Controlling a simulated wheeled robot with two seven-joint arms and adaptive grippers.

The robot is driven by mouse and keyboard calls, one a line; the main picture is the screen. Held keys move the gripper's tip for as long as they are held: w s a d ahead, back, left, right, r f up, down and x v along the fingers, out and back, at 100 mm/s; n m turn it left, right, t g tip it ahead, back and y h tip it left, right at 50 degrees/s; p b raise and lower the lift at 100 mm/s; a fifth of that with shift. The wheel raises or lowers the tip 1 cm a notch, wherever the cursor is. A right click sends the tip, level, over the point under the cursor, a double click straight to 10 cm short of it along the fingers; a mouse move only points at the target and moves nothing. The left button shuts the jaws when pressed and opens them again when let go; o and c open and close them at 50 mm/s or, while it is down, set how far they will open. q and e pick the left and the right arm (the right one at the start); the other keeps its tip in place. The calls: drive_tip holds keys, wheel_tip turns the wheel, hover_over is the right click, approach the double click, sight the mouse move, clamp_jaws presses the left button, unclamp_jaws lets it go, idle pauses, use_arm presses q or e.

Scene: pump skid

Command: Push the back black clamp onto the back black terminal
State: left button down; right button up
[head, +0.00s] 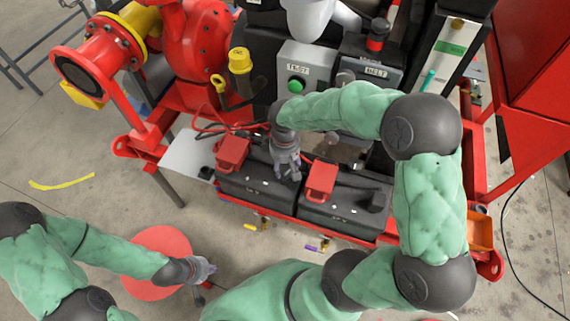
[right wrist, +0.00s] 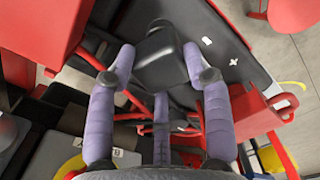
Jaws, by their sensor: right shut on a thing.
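My right gripper (head: 287,170) points down over the right part of the left black battery (head: 245,186). In the right wrist view its purple fingers (right wrist: 160,75) stand on both sides of a black clamp (right wrist: 160,50) and are shut on it. The clamp is over or against the battery top; I cannot tell whether it is seated, and the terminal under it is hidden. My left gripper (head: 203,269) is low at the left, far from the batteries, and seems empty; its finger opening is unclear.
A right black battery (head: 345,213) stands beside the left one. Red blocks (head: 232,153) and (head: 321,180) sit on the batteries. Red cables (head: 215,125) run behind. Control boxes (head: 305,70) stand at the back. A red round disc (head: 155,250) is near my left arm.

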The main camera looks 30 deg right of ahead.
drive_tip(key=shift+f+b, duration=0.45)
drive_tip(key=shift+f, duration=0.3)
drive_tip(key=o, duration=1.5)
wheel_tip(320, 180, up, 12)
drive_tip(key=shift+r, duration=0.1)
